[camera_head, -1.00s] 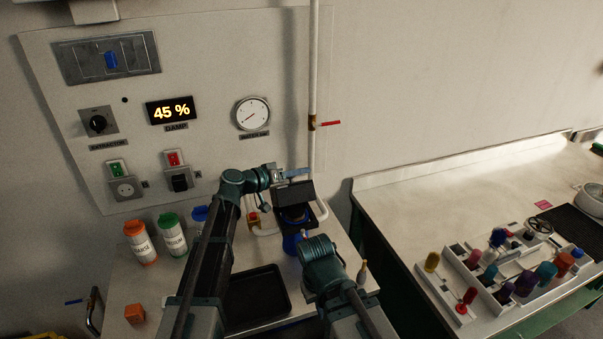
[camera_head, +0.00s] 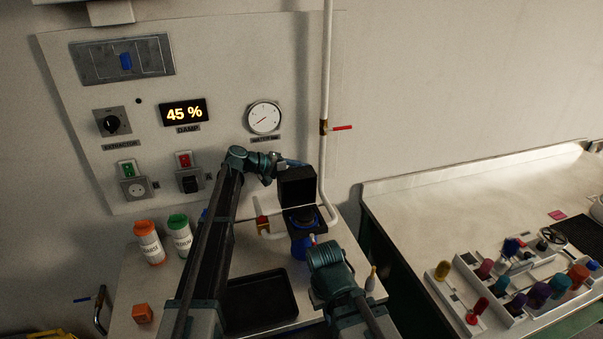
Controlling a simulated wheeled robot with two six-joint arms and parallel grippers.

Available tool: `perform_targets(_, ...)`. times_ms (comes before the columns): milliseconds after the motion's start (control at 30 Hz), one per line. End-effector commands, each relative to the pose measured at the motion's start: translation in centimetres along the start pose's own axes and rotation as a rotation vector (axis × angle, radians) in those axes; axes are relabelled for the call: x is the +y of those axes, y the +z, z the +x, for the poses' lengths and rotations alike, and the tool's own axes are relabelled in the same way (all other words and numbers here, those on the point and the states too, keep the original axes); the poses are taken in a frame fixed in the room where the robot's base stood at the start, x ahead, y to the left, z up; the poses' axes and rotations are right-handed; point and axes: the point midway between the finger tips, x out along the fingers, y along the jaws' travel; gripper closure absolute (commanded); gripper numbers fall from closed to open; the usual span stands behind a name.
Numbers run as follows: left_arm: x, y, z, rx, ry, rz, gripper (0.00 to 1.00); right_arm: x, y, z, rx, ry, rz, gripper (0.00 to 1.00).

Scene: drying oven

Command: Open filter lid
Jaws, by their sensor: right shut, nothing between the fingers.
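The filter stands on the bench at the centre, with a blue body (camera_head: 300,246) and a black top (camera_head: 303,219). Its black lid (camera_head: 297,188) stands raised, nearly upright, at the back of the top. My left gripper (camera_head: 293,163) is at the lid's upper edge, its fingertips partly hidden behind the lid; whether it is open or shut does not show. My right gripper (camera_head: 313,240) is shut and empty, close in front of the blue body and mostly hidden by its own wrist.
A white pipe (camera_head: 325,80) with a red-handled valve (camera_head: 341,128) runs close right of the lid. A black tray (camera_head: 262,300) lies in front. Orange-capped (camera_head: 149,243) and green-capped (camera_head: 180,235) bottles stand left. A rack (camera_head: 495,285) fills part of the right bench.

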Motion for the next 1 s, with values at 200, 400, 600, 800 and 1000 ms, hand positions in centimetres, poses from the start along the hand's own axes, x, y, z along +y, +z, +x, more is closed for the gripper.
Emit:
perform_targets(200, -1.04, -0.47, 0.34, -0.035, -0.008, -0.073, 1.0, -0.08, -0.05, 0.86, 0.0, 0.0, 0.0, 1.0)
perform_targets(400, -1.21, -0.57, 0.41, -0.049, -0.009, -0.104, 1.0, -0.1, -0.06, 1.05, 0.0, 0.0, 0.0, 1.0)
perform_targets(600, -1.2, -0.53, 0.41, -0.052, -0.008, -0.11, 1.0, -0.1, -0.06, 1.05, 0.0, 0.0, 0.0, 1.0)
perform_targets(800, -1.17, -0.48, 0.41, -0.053, -0.008, -0.11, 1.0, -0.1, -0.06, 1.04, 0.0, 0.0, 0.0, 1.0)
perform_targets(1000, -1.12, -0.55, 0.42, -0.052, -0.006, -0.11, 0.35, -0.1, -0.05, 1.03, 0.0, 0.0, 0.0, 1.0)
